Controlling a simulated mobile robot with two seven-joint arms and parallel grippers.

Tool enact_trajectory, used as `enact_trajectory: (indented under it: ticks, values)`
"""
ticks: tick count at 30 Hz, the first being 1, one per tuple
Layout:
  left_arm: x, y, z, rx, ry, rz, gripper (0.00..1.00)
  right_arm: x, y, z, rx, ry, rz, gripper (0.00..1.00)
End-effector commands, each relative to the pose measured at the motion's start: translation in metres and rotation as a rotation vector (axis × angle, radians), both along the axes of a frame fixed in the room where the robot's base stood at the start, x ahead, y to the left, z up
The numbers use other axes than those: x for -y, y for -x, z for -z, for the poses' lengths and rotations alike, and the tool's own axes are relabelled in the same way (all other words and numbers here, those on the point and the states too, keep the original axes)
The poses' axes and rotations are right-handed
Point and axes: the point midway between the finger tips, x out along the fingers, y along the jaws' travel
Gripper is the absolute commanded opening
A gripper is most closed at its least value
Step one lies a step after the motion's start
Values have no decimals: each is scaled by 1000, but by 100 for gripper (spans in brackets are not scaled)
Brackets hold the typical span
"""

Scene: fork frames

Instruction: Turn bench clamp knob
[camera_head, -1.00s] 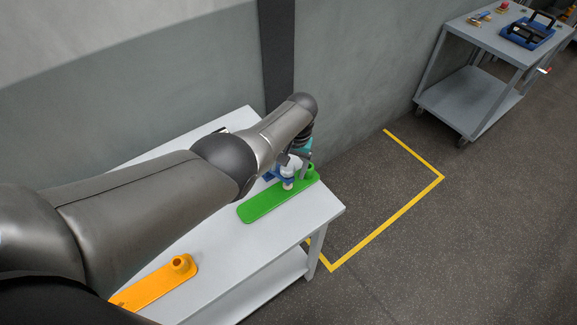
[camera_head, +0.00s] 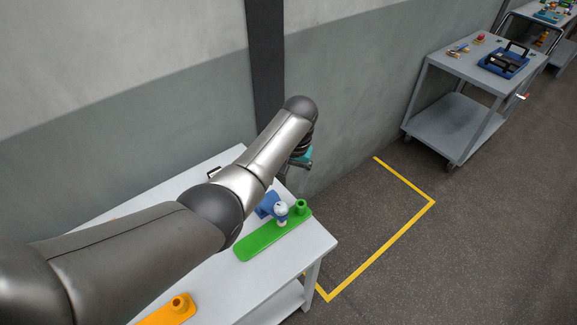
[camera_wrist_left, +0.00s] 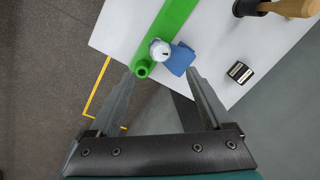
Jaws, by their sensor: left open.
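A white rounded knob (camera_head: 281,209) stands with a blue part (camera_head: 265,206) beside it at a green plate (camera_head: 262,238) on the grey table (camera_head: 312,250). The green plate has a short round green post (camera_head: 301,206) near its far end. My left gripper (camera_head: 303,160) is beyond and above the plate, mostly hidden by its own arm. In the left wrist view its open, empty jaws (camera_wrist_left: 161,74) point towards the white knob (camera_wrist_left: 160,50), blue part (camera_wrist_left: 180,60) and green post (camera_wrist_left: 142,68). My right gripper is not in view.
An orange plate (camera_head: 162,316) with a post lies at the near left of the table. A small black item (camera_wrist_left: 239,72) and a wooden-handled tool (camera_wrist_left: 285,8) lie on it too. A wall (camera_head: 350,110) stands behind. A cart (camera_head: 450,66) is at the upper right; the floor between is clear.

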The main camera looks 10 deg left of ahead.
Motion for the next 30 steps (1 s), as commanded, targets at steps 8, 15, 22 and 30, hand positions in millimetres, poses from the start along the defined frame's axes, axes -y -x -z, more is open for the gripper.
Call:
enact_trajectory:
  ticks: [8, 15, 22, 30]
  values:
    - [4, 0, -30, 0, 1, 0, 83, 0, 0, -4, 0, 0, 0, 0]
    - [5, 0, -34, -1, 1, 0, 83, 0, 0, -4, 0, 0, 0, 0]
    - [5, 0, -34, -1, 1, 0, 83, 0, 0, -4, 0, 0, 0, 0]
    - [5, 0, -34, -1, 1, 0, 83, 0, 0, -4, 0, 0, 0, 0]
